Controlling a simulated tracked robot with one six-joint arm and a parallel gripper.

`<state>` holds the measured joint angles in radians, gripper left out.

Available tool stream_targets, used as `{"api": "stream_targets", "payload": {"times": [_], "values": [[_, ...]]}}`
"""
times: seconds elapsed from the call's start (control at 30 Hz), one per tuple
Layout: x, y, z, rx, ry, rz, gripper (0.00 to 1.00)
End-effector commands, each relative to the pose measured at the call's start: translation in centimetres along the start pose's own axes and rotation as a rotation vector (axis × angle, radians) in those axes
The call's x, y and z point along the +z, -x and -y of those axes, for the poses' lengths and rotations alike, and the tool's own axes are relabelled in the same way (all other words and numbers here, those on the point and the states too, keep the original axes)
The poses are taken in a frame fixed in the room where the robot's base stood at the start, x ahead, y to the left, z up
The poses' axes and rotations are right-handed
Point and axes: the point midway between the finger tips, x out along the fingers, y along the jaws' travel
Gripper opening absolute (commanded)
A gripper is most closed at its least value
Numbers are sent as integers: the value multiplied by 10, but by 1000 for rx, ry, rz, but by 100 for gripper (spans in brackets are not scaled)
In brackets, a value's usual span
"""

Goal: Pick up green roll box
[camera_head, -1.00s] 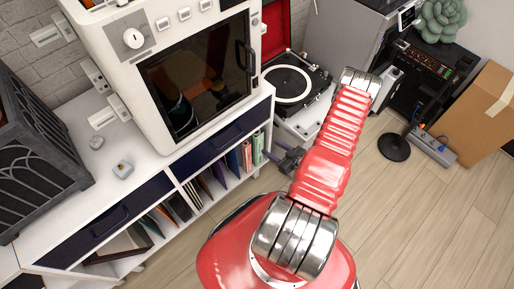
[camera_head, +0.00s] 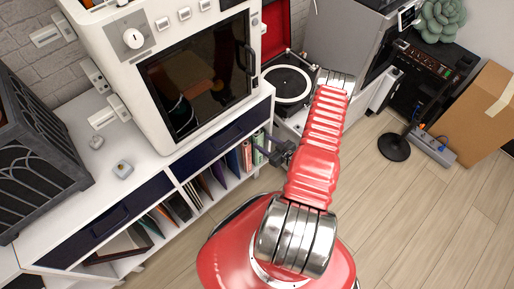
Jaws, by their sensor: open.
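I cannot clearly make out a green roll box. A narrow green upright item (camera_head: 257,148) stands at the right end of the low shelf, beside a red-spined one. It may be the box, but it is too small to tell. My gripper (camera_head: 268,147) is dark and small in this view, just right of that green item and slightly overlapping its right side. The jaws are open, with nothing seen between them. Whether they touch the green item cannot be told. My red arm hides the floor and part of the area behind it.
A white shelf unit (camera_head: 180,158) with dark drawers holds books below and a large white machine (camera_head: 115,55) on top. A record player (camera_head: 290,85) stands behind my arm. A round black base (camera_head: 394,147) and a cardboard box (camera_head: 480,115) stand right. The wooden floor (camera_head: 430,215) is clear.

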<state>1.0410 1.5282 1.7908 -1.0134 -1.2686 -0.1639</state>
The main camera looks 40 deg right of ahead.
Motion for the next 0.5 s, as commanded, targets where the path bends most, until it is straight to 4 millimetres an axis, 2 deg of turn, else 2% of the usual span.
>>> {"api": "stream_targets", "payload": {"times": [0.1, 0.2, 0.5], "values": [[0, -16, 1, -2, 0, 0, 50], [0, -23, 1, -2, 1, 0, 50], [0, -24, 0, -1, -1, 0, 50]]}}
